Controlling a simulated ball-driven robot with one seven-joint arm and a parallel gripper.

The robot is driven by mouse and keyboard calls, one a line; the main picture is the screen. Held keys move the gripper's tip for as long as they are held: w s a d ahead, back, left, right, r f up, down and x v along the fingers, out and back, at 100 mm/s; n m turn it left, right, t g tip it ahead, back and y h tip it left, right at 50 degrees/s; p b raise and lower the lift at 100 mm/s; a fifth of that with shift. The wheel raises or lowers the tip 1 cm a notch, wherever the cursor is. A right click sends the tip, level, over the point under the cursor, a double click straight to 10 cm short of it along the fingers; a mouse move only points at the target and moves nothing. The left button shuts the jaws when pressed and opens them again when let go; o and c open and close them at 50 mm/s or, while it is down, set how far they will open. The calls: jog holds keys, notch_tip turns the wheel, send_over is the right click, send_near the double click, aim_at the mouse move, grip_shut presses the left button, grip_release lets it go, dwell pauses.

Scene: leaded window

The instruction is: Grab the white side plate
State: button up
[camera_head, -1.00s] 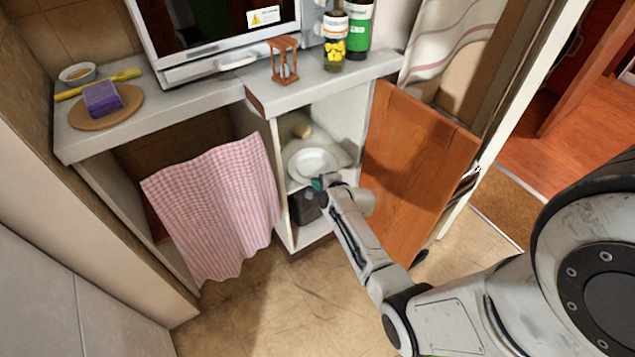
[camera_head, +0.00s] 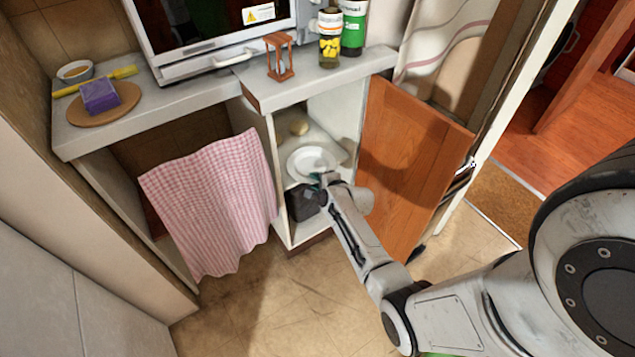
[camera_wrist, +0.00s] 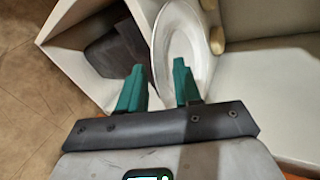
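The white side plate (camera_head: 309,159) lies on the shelf inside the open cabinet, and its rim shows in the wrist view (camera_wrist: 172,42). My gripper (camera_head: 321,181) is at the plate's near edge. In the wrist view its two green fingers (camera_wrist: 158,84) are apart. The right finger overlaps the plate and the left finger is beside its left edge, so the near rim appears to lie between them. I cannot tell whether either finger touches the plate.
A round tan object (camera_head: 299,127) sits behind the plate. A dark container (camera_head: 301,204) stands in the lower compartment. The cabinet's wooden door (camera_head: 412,165) is open on the right. A checked cloth (camera_head: 213,205) hangs at the left. The floor in front is clear.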

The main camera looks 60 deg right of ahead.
jog(key=p+v, duration=0.3)
jog(key=v, duration=0.7)
jog(key=shift+s+a+r, duration=0.2)
jog(key=shift+s, duration=0.1)
jog(key=shift+d, duration=0.1)
